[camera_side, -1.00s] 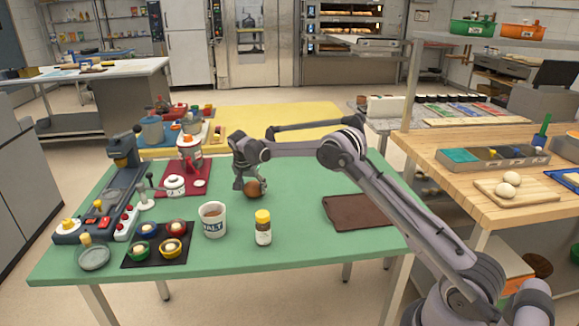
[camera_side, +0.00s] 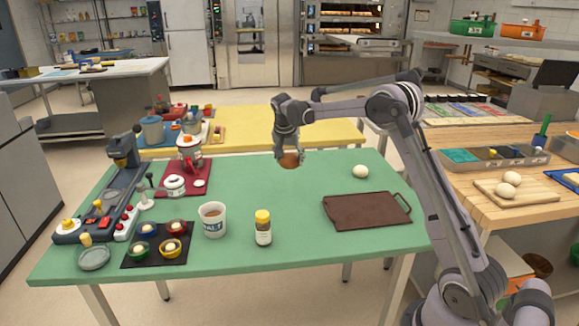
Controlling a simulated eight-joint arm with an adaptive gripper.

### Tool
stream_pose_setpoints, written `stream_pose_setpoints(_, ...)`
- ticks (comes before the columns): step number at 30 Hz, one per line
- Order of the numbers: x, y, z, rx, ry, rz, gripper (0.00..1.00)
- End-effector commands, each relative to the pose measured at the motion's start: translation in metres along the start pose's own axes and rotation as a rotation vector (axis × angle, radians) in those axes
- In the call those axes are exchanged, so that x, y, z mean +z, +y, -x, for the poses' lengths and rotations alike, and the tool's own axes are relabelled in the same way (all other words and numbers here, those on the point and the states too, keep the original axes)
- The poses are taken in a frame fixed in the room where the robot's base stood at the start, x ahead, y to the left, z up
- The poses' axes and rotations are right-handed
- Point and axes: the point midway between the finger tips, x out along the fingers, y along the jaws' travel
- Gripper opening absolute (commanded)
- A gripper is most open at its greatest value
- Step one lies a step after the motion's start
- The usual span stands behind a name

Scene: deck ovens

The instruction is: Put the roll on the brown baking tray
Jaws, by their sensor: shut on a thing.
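The roll (camera_side: 289,161) is brown and round. My gripper (camera_side: 289,157) is shut on it and points down, with the fingers partly covering it. The roll appears above the far part of the green table (camera_side: 260,210); its exact height over the top is hard to tell. The brown baking tray (camera_side: 367,211) lies flat and empty at the right side of the green table. My gripper is to the left of the tray and farther back, apart from it.
A pale round dough piece (camera_side: 360,171) sits behind the tray. A dark mat (camera_side: 158,260) with several coloured bowls and a scale-like machine (camera_side: 125,185) fill the left. The table's middle is clear.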

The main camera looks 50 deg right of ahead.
Motion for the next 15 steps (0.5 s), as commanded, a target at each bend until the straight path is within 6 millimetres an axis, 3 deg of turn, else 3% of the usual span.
stream_pose_setpoints(8,-0.024,0.108,0.004,0.038,-0.001,-0.096,0.34)
stream_pose_setpoints(15,-0.018,0.220,0.012,0.078,-0.001,-0.196,0.34)
